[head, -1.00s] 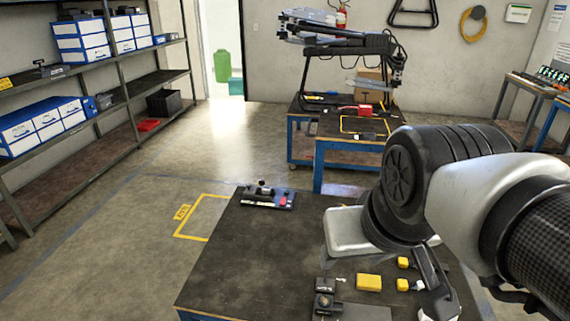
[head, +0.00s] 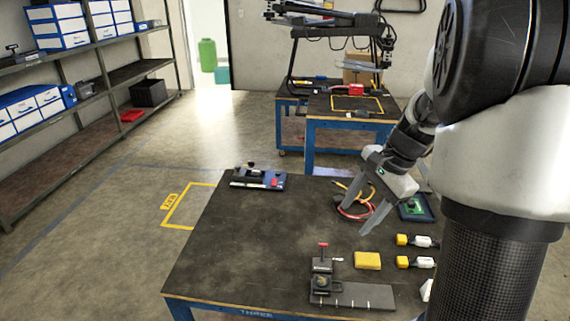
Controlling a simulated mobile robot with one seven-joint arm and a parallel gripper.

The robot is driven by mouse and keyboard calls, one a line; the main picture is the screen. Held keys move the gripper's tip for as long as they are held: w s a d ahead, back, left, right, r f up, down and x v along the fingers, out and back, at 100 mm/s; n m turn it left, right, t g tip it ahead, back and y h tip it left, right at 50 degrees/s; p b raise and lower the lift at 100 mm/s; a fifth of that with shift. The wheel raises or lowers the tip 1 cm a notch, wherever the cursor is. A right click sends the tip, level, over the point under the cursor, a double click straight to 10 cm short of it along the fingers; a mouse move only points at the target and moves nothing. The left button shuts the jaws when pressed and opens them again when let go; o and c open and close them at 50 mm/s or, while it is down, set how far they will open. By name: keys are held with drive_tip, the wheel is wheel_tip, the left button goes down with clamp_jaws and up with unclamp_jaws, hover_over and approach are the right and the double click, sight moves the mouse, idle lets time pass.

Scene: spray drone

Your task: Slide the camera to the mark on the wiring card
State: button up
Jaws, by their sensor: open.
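A dark grey rail plate (head: 372,297) with several white tick marks lies at the front of the near table. A small black block (head: 322,284), which looks like the camera, sits at the plate's left end. Just behind it stands a small black clamp with a red knob (head: 323,258). I cannot make out the wiring card for certain; a white piece (head: 427,291) at the right is partly hidden by my arm. My gripper (head: 357,217) is open and empty, its fingers pointing down-left above the table, behind the rail and apart from it.
A yellow block (head: 367,260), yellow-and-white connectors (head: 416,241), a red and yellow cable coil (head: 352,203) and a tray with a green board (head: 416,208) lie nearby. The table's left middle is clear.

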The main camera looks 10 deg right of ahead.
drive_tip(key=w+d+f+m+b, duration=0.1)
drive_tip(key=d+f+m, duration=0.15)
drive_tip(key=f, duration=0.35)
drive_tip(key=w+d+f+m+y+b, duration=0.1)
drive_tip(key=d+f+m, duration=0.1)
drive_tip(key=d+f, duration=0.3)
drive_tip(key=w+d+f+m+b, duration=0.1)
drive_tip(key=d+f+m, duration=0.1)
drive_tip(key=f, duration=0.6)
drive_tip(key=shift+g, duration=0.4)
drive_tip(key=b+x, duration=0.2)
drive_tip(key=x, duration=1.4)
drive_tip(key=shift+w+a+f+b, duration=0.15)
drive_tip(key=shift+w+f+b, duration=0.1)
drive_tip(key=shift+f+b, duration=0.05)
clamp_jaws()
drive_tip(key=s+d, duration=0.1)
drive_tip(key=d, duration=0.4)
drive_tip(key=s+d+b, duration=0.1)
drive_tip(key=s+d, duration=0.1)
drive_tip(key=d, duration=0.3)
drive_tip(key=s+d+b, duration=0.1)
drive_tip(key=d, duration=0.4)
drive_tip(key=shift+s+r, duration=0.1)
drive_tip(key=shift+s, duration=0.05)
